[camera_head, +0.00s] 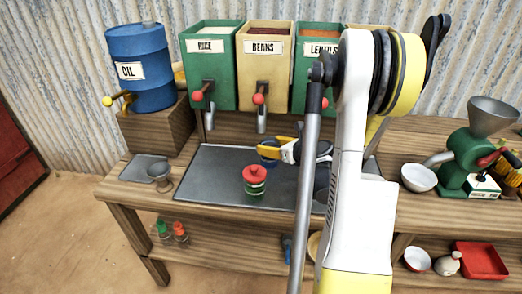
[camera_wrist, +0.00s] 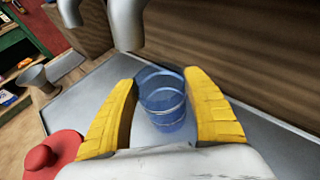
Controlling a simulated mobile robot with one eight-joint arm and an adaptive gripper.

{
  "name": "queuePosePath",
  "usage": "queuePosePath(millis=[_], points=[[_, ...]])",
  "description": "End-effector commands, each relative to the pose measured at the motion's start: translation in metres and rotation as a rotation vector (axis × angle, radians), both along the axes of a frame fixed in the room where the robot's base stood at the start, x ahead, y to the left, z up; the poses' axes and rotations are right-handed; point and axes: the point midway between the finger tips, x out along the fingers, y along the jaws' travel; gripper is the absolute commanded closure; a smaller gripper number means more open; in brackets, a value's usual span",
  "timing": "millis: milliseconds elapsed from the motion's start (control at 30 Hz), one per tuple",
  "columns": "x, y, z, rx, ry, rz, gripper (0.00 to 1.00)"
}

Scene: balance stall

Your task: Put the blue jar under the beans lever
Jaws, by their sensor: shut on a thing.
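The blue jar (camera_head: 266,149) is clear blue and open-topped. My gripper (camera_head: 274,152) is shut on it, and in the wrist view the jar (camera_wrist: 163,103) sits upright between the yellow fingers (camera_wrist: 160,110). The beans bin (camera_head: 264,62) is cream, with a red-knobbed lever (camera_head: 258,99) and a grey spout (camera_head: 262,122). In the head view the jar is below this spout and slightly right. In the wrist view a grey spout (camera_wrist: 127,25) hangs just beyond the jar, up and left. I cannot tell whether the jar touches the tray; my gripper partly hides it.
The grey metal tray (camera_head: 215,182) lies below the spouts. A green jar with a red lid (camera_head: 254,176) stands on it in front of my gripper. A small grey cup (camera_head: 161,178) is at left. The rice bin (camera_head: 209,72) and lentils bin (camera_head: 314,80) flank the beans bin.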

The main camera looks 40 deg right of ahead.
Motion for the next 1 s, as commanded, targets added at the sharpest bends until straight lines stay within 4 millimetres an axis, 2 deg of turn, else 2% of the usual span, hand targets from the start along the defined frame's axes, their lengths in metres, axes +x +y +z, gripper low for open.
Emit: queuePosePath(millis=[167, 267, 633, 667, 700, 733, 1000], points=[[0.025, 0.022, -0.002, 0.0, 0.0, 0.004, 0.78], [0.025, 0.021, -0.017, 0.0, 0.0, 0.0, 0.78], [0.024, 0.021, -0.018, 0.0, 0.0, 0.0, 0.78], [0.024, 0.021, -0.019, 0.0, 0.0, 0.0, 0.4], [0.024, 0.021, -0.018, -0.001, 0.0, 0.0, 0.27], [0.024, 0.021, -0.018, -0.001, 0.0, 0.0, 0.21], [0.024, 0.021, -0.018, -0.001, 0.0, 0.0, 0.21]])
